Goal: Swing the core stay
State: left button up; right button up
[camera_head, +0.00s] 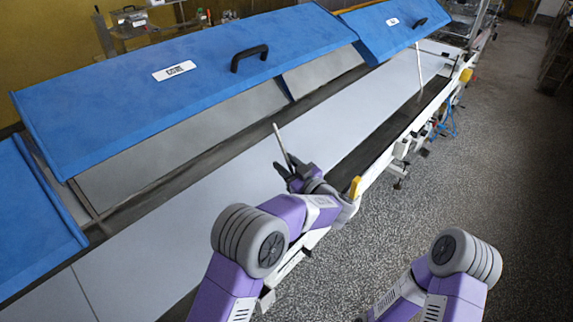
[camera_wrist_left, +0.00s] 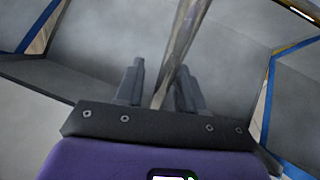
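The stay (camera_head: 283,147) is a thin pale rod. It stands up at a tilt at the near edge of the long white machine bed, below the largest blue cover. My left gripper (camera_head: 297,175) is at the rod's lower part in the head view. In the left wrist view the rod (camera_wrist_left: 180,45) runs up from between the fingers of my left gripper (camera_wrist_left: 160,90). A gap shows beside the rod, so the fingers look open around it. The rod's lower end is hidden by the gripper. My right gripper is out of view.
Blue covers (camera_head: 190,85) hang raised over the bed (camera_head: 170,235), one with a black handle (camera_head: 249,58). Another thin rod (camera_head: 419,68) stands farther along. Yellow blocks (camera_head: 355,187) sit on the front rail. The speckled floor (camera_head: 480,150) at right is clear.

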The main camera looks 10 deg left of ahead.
pick_arm(q)
grip_shut()
dwell(0.4)
jog(key=shift+w+d+r+m+p, duration=0.1)
jog(key=shift+w+d+m+p, duration=0.2)
jog(key=shift+p, duration=0.4)
jog(key=w+d+f+m+g+p, duration=0.1)
jog(key=w+d+f+m+p, duration=0.2)
jog(key=w+d+m+p, duration=0.1)
jog(key=shift+w+d+m, duration=0.7)
jog(key=shift+w+m, duration=0.3)
jog(key=shift+w, duration=0.9)
